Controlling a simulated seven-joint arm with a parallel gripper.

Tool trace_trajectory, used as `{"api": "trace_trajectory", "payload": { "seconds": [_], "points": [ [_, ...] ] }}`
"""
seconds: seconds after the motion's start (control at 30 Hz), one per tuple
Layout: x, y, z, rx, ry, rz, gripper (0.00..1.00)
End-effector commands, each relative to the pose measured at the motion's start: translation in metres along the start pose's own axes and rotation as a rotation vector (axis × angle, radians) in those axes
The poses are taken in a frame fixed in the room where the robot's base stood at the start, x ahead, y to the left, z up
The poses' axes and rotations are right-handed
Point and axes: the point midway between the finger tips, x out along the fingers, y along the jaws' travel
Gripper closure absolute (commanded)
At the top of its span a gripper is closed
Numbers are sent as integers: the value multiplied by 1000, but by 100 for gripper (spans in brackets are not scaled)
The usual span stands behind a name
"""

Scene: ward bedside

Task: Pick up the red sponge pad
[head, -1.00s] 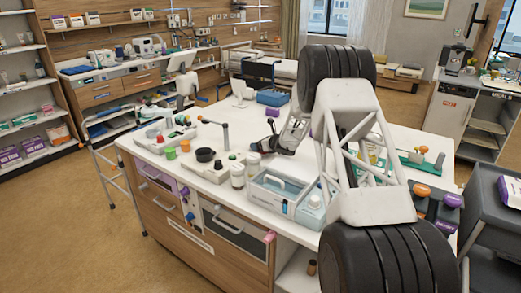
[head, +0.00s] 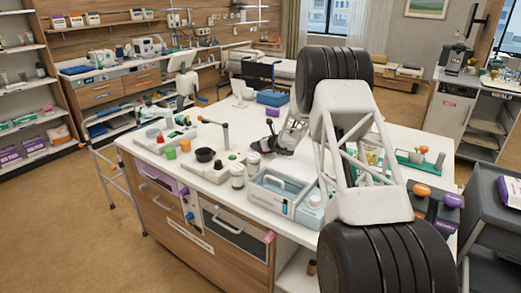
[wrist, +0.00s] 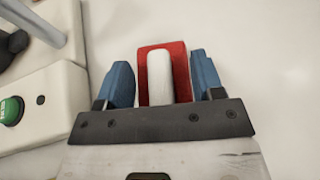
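The red sponge pad (wrist: 179,60) lies on the white surface in the wrist view, with a white block-like strip along its middle. My gripper (wrist: 160,72) has its two blue fingers on either side of the pad, one left and one right. The fingers look open, with narrow gaps between them and the pad's sides. The pad's near end is hidden by the dark gripper plate. In the head view, my gripper (head: 268,145) is low over the counter, and I cannot make out the pad there.
A pale device with a green button (wrist: 12,110) stands left of my gripper. In the head view, white-lidded jars (head: 237,175) and a pale blue bin (head: 270,197) stand nearby on the white counter (head: 225,112). A blue box (head: 272,98) stands farther back.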

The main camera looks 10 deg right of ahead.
Motion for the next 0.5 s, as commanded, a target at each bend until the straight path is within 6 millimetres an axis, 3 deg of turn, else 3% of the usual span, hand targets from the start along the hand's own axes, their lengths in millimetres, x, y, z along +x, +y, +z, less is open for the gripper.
{"api": "trace_trajectory", "payload": {
  "seconds": [0.1,0.5],
  "points": [
    [0,0,0,0,0,0,62],
    [-3,0,8,0,-1,0,62]
  ]
}}
